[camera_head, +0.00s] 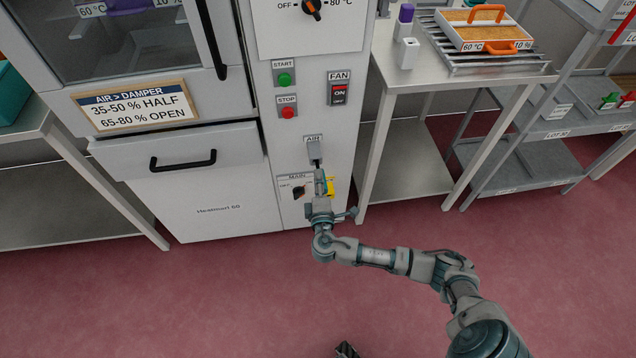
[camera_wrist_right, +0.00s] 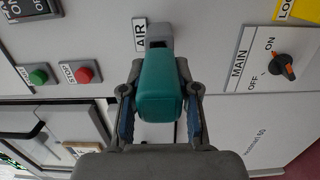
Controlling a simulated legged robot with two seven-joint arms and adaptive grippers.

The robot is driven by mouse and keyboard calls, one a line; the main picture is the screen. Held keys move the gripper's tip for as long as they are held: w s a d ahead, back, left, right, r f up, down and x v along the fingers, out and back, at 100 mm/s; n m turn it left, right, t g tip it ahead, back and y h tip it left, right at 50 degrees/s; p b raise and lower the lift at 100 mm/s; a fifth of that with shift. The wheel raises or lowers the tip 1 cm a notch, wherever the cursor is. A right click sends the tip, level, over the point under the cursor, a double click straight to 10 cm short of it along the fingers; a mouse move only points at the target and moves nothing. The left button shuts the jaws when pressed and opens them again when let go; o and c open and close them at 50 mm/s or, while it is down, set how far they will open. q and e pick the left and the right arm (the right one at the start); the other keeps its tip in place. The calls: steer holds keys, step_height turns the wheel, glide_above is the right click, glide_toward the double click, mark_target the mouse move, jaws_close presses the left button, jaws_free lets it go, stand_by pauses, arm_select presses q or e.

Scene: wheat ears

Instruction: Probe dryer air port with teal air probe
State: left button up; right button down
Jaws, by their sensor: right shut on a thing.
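The teal air probe (camera_wrist_right: 160,92) is held between the two fingers of my right gripper (camera_head: 320,192), which is shut on it. The gripper is at the dryer's front panel, just below the AIR label. The grey air port (camera_head: 314,150) is a small box under that label; it also shows in the right wrist view (camera_wrist_right: 158,36). The probe's far end points at the port and overlaps it in the wrist view. Whether its tip is inside is hidden by the probe body. A small dark part at the bottom edge of the head view may be my left gripper (camera_head: 346,350); its fingers are unclear.
The MAIN switch (camera_wrist_right: 284,67) is beside the port, partly behind my gripper in the head view. The green START (camera_head: 285,79) and red STOP (camera_head: 288,112) buttons and FAN switch (camera_head: 339,92) sit above. A metal table (camera_head: 400,82) stands right of the dryer.

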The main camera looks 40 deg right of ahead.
steer(key=shift+b+x, duration=0.45)
steer(key=shift+x, duration=1.4)
steer(key=c, duration=0.8)
jaws_free()
